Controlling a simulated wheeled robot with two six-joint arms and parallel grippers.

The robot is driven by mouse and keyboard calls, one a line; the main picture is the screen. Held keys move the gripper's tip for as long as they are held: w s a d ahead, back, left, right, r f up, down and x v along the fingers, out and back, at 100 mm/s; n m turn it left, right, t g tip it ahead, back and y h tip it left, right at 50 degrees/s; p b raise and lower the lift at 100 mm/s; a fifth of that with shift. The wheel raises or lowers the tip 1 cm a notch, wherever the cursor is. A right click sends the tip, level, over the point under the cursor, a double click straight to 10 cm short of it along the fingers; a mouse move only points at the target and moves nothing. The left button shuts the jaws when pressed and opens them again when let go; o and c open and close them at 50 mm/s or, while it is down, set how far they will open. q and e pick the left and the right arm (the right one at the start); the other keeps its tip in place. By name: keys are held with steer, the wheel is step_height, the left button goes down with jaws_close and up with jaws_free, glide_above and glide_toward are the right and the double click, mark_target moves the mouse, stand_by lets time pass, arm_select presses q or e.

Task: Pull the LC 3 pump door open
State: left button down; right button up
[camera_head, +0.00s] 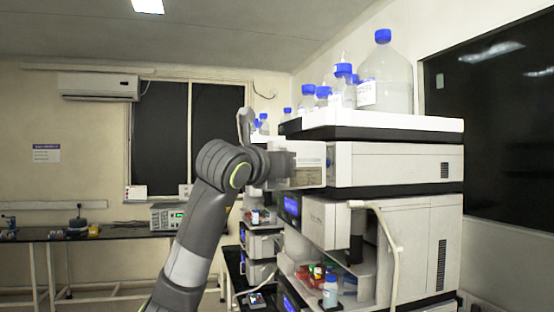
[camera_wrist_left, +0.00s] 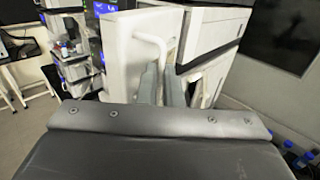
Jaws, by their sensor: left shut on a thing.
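A pale door panel (camera_head: 312,177) shows at the upper front of the near instrument stack in the head view. In the left wrist view, a white panel (camera_wrist_left: 118,52) with a curved white handle (camera_wrist_left: 155,40) fills the upper middle; it appears to stand out at an angle from the instrument body. My left gripper (camera_head: 283,165) is at this panel, partly hidden by my own wrist. In the left wrist view its grey fingers (camera_wrist_left: 163,86) are closed around the lower part of the handle. I cannot read any label naming the unit. My right gripper is not in view.
The stack carries a white tray (camera_head: 380,122) of blue-capped bottles (camera_head: 385,85) on top. An open lower bay holds small bottles (camera_head: 330,290), and a pale tube (camera_head: 392,240) hangs in front. Other instruments (camera_head: 260,245) stand behind.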

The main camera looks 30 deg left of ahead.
arm_select(q)
steer(key=shift+d+r, duration=0.15)
steer(key=shift+r, duration=0.15)
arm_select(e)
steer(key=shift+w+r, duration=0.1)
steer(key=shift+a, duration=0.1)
arm_select(q)
steer(key=c, duration=2)
jaws_free()
steer(key=shift+c, duration=0.2)
steer(key=shift+o, duration=1.2)
steer(key=shift+w+f, duration=0.1)
steer(key=shift+w, duration=0.05)
steer(key=shift+o, duration=1.1)
steer(key=shift+w+d+f, duration=0.1)
steer(key=shift+w+d, duration=0.15)
steer(key=s+d+b, duration=0.1)
steer(key=s+b, duration=0.6)
steer(key=s, duration=1)
steer(key=shift+d, duration=0.15)
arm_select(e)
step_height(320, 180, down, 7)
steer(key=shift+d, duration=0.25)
arm_select(q)
steer(key=shift+s+f, duration=0.1)
steer(key=shift+c, duration=0.2)
